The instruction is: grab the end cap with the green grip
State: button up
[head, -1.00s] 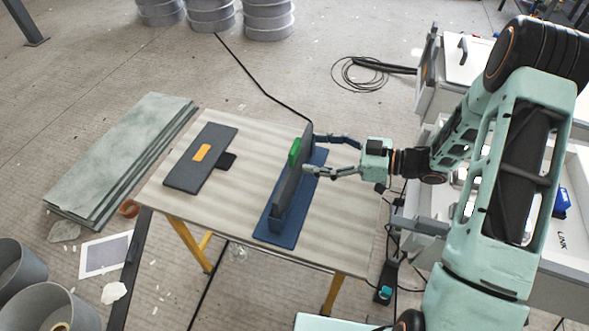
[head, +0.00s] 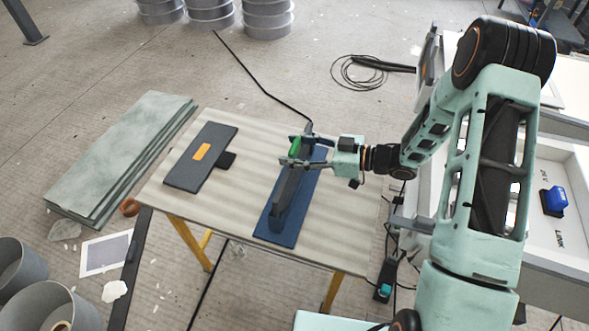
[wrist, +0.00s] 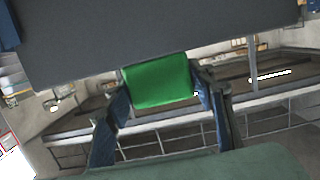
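The end cap is a dark grey plate (head: 285,199) standing on edge in a blue stand (head: 279,238) on the table. Its green grip (head: 295,145) is near the plate's upper far end. My gripper (head: 298,151) reaches in from the right over the plate. In the wrist view the green grip (wrist: 157,81) sits between my two fingertips, which close against its left and right sides. The grey plate (wrist: 150,36) fills the top of that view. Part of the plate and grip is hidden by my gripper in the head view.
Another dark plate with an orange grip (head: 201,151) lies at the left of the wooden table (head: 235,224). Grey-green slabs (head: 120,150) lie on the floor further left. A white case with a blue item (head: 555,199) is at the right.

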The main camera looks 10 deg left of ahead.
grip_shut()
jog(key=shift+r, duration=0.2)
